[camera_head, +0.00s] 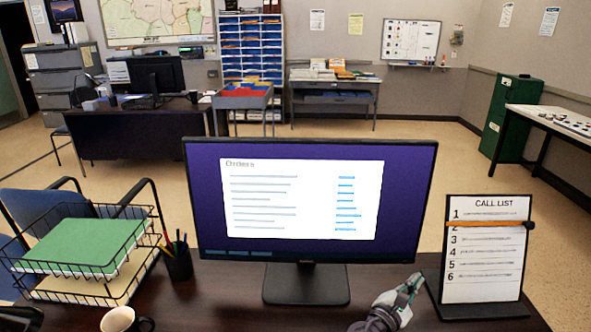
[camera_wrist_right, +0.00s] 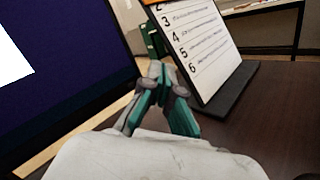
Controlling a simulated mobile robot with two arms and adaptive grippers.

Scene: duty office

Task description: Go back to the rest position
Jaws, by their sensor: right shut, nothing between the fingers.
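My right gripper (camera_head: 413,284) is shut and empty, low over the desk between the monitor stand and the call list board. In the right wrist view its fingers (camera_wrist_right: 158,75) meet at the tips, close to the board's left edge. I cannot tell whether they touch it. The call list board (camera_head: 486,262) stands upright on a dark base, with numbered lines and an orange slider bar (camera_head: 490,224) across it near line 2. The board also shows in the right wrist view (camera_wrist_right: 205,50). My left gripper is not in view.
A monitor (camera_head: 210,235) stands mid-desk on its stand (camera_head: 306,285), left of the gripper. A wire tray (camera_head: 85,295) with a green folder (camera_head: 75,245), a pen cup (camera_head: 178,262) and a mug (camera_head: 120,320) are at left. The desk (camera_head: 240,310) is clear in front of the stand.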

